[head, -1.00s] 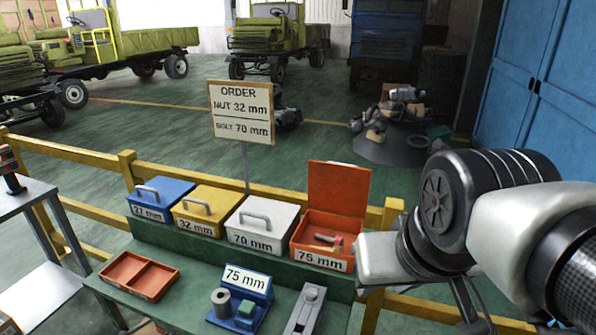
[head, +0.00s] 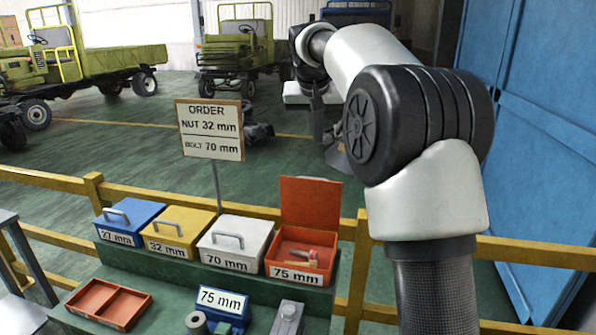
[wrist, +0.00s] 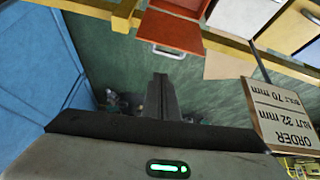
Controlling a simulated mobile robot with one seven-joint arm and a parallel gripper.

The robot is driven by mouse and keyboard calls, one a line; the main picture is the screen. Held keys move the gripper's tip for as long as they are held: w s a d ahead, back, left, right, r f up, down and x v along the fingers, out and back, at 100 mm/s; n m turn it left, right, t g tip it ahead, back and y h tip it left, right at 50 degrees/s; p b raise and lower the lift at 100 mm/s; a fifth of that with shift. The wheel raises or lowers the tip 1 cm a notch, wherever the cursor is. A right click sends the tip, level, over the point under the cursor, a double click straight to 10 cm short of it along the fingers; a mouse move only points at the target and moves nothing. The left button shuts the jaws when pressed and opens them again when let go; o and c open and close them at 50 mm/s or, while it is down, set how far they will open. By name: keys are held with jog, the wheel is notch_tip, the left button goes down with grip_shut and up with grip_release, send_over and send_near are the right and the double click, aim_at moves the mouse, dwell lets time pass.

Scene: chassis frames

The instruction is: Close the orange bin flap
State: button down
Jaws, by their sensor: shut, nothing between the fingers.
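The orange bin (head: 271,266), labelled 75 mm, stands at the right end of the row of bins, with a few small parts inside. Its orange flap (head: 310,204) stands open, upright at the bin's back edge. In the wrist view the flap (wrist: 170,32) appears upside down at the top, showing its outer face and handle. My gripper (wrist: 161,78) is shut and empty, its fingers pointing toward the flap but apart from it. In the head view my arm reaches up and over to a place beyond the bins; the fingertips are hard to make out there.
White (head: 235,262), yellow (head: 181,250) and blue (head: 121,238) bins, all closed, stand to the left. An order sign (head: 210,145) on a post stands behind them. A yellow rail (head: 400,237) runs behind the bench. Blue doors (head: 540,130) stand at right.

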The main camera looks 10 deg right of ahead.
jog(key=w+d+f+m+p, duration=0.2)
jog(key=w+d+f, duration=0.2)
jog(key=w+f, duration=1.05)
jog(key=shift+h, duration=0.3)
jog(key=shift+s+a+f+b, duration=0.25)
jog(key=shift+s+b, duration=0.2)
jog(key=shift+s, duration=0.2)
jog(key=shift+s+a+f+b, duration=0.2)
jog(key=shift+s+b, duration=0.25)
jog(key=shift+s, duration=0.2)
jog(key=shift+s+a+f+b, duration=0.15)
jog(key=shift+s+a+b, duration=0.1)
jog(key=shift+s+b, duration=0.3)
jog(key=shift+s, duration=0.1)
jog(key=shift+s+f+b, duration=0.1)
jog(key=shift+f+b, duration=0.1)
jog(key=shift+b, duration=0.25)
